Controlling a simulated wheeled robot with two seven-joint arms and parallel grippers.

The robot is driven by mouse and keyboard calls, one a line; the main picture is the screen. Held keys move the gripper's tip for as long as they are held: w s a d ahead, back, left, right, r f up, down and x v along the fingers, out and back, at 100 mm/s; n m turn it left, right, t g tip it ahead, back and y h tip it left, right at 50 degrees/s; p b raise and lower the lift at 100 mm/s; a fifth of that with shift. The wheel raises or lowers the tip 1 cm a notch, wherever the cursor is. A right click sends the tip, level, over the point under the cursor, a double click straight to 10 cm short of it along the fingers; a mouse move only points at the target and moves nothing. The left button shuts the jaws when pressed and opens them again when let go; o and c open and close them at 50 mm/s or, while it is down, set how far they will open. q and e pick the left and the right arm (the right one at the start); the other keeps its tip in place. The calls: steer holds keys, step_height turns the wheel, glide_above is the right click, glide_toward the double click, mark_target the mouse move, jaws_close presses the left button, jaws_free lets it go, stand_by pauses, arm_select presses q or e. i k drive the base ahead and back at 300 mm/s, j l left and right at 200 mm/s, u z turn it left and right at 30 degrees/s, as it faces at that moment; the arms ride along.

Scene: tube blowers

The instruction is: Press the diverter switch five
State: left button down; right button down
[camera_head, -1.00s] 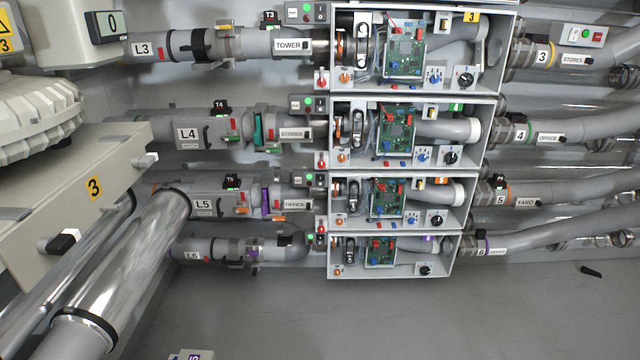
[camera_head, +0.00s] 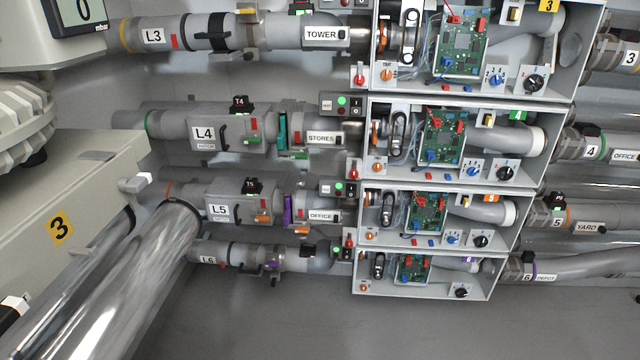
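The open grey box of row five (camera_head: 512,222) is third from the top in the stack of wall boxes. It holds a green circuit board (camera_head: 428,213), a blue knob (camera_head: 452,239) and a black knob (camera_head: 481,241). To its left is a pipe with the L5 label (camera_head: 218,209) and an OFFICE label (camera_head: 320,216) with a small black part at its end. A small control box with a green light (camera_head: 339,189) sits just above that label. No part reads as a diverter switch at this size. Neither of my grippers is in view.
Similar boxes for rows three (camera_head: 590,60), four (camera_head: 540,120) and six (camera_head: 485,283) stand above and below. A grey housing marked 3 (camera_head: 90,185) and a shiny metal pipe (camera_head: 140,275) fill the lower left. The grey area below the boxes is clear.

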mark_target(351, 189)
steer(key=i+l+u, duration=0.35)
steer(key=i, duration=0.35)
steer(key=i+l+u, duration=0.35)
steer(key=i+l, duration=0.15)
steer(key=i, duration=0.15)
